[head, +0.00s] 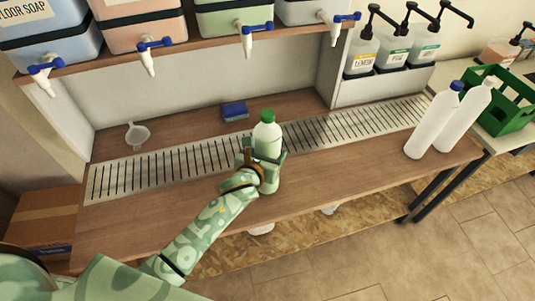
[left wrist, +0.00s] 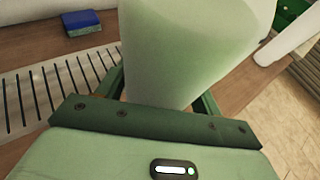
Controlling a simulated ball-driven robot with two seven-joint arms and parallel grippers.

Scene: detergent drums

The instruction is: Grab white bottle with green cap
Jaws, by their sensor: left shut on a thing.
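The white bottle with the green cap (head: 267,133) stands upright at the middle of the counter, by the front edge of the metal drain grate. My left gripper (head: 262,168) is shut around the bottle's body, with its fingers on either side. In the left wrist view the pale bottle body (left wrist: 190,45) fills the space between the fingers of my left gripper (left wrist: 165,100). The cap is out of that view. I cannot tell whether the bottle's base touches the counter. My right gripper is not in view.
A blue sponge (head: 235,110) and a white funnel (head: 137,135) lie behind the grate (head: 190,160). Two white bottles, one with a blue cap (head: 436,120), stand at the right end. Drums with taps (head: 235,20) overhang the counter. A green crate (head: 508,100) is far right.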

